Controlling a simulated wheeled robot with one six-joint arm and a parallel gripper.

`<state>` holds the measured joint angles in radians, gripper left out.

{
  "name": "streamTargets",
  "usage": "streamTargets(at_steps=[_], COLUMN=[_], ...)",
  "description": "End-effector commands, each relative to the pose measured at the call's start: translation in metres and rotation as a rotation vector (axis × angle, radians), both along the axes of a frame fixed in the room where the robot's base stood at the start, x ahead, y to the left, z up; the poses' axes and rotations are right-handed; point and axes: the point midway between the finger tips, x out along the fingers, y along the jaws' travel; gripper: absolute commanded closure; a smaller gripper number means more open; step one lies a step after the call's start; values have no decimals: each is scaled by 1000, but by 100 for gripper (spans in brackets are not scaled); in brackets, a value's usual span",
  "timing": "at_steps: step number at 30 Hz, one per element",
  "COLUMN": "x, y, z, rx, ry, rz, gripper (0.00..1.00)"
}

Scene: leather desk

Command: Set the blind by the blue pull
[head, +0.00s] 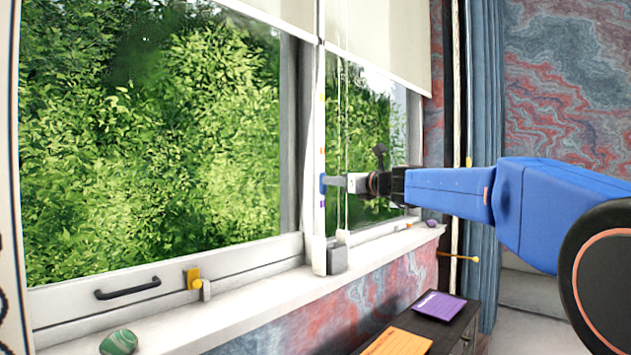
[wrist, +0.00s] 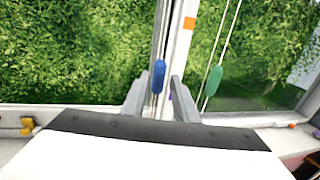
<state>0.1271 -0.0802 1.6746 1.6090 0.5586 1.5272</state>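The blue pull (wrist: 158,76) hangs upright on a cord in front of the white window post (wrist: 183,40). In the wrist view it lies between my two fingertips, with a gap visible on each side. My gripper (wrist: 159,84) is open around or just short of it; the exact depth is hard to tell. In the head view my gripper (head: 337,181) reaches left to the post, and a small blue patch, likely the pull (head: 323,184), shows at its tip. The cream blind (head: 385,35) covers the top of the right pane; another blind (head: 285,10) shows at upper left.
A green pull (wrist: 214,79) hangs on cords to the right. Orange (wrist: 190,23) and purple (wrist: 170,96) marks sit on the post. A grey block (head: 337,259) stands on the sill below. A green stone (head: 118,342) lies on the sill at left.

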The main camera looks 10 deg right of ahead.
Motion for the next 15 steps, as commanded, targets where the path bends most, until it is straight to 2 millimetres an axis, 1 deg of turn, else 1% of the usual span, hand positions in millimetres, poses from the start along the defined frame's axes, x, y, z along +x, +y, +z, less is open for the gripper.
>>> streamTargets(at_steps=[1,9,15], x=[9,52,78], y=[5,25,37], z=[0,-1,0], rx=[0,-1,-1], ry=[0,2,0], rz=[3,3,3], gripper=[73,73,73])
